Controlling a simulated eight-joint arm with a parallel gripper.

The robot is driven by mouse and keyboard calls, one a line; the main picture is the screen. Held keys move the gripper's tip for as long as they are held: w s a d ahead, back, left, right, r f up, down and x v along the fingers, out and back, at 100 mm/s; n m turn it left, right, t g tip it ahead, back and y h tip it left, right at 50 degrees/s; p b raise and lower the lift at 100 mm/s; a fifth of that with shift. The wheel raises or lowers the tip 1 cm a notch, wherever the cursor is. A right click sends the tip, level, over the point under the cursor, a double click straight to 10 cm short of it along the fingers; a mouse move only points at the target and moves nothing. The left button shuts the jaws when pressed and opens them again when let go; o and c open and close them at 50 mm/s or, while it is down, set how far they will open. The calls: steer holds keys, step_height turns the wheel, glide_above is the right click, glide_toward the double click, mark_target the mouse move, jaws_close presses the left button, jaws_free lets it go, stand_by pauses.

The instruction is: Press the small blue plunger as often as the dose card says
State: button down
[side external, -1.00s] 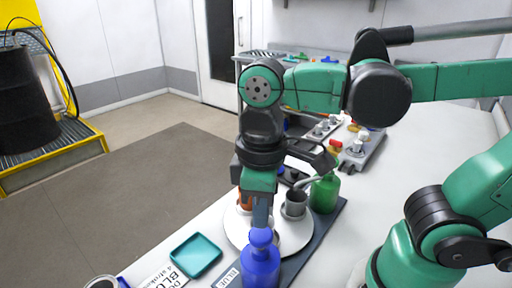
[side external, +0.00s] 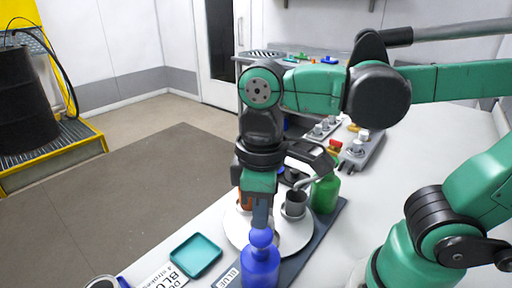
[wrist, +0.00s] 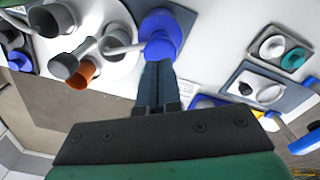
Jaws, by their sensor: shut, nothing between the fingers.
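The blue bottle (side external: 260,270) stands at the front end of a dark mat, with its rounded blue plunger (side external: 261,238) on top. My gripper (side external: 260,225) points straight down with its fingers closed and empty. Its tips are at the plunger's top and appear to touch it; the exact contact is hard to tell. In the wrist view the shut fingers reach the blue plunger top (wrist: 160,47). The dose card (side external: 165,277) lies front left of the bottle, partly cut off by the frame.
A teal tray (side external: 196,256) lies beside the card. Behind the bottle, a white round plate (side external: 236,236) carries a grey cup (side external: 295,204) and an orange item. A green bottle (side external: 325,192) stands to the right. Small fittings stand on a grey block behind.

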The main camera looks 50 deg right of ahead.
mark_target(261, 233)
steer(key=shift+f, duration=1.8)
steer(key=shift+r, duration=0.95)
steer(key=shift+f, duration=0.95)
steer(key=shift+r, duration=0.95)
steer(key=shift+f, duration=0.1)
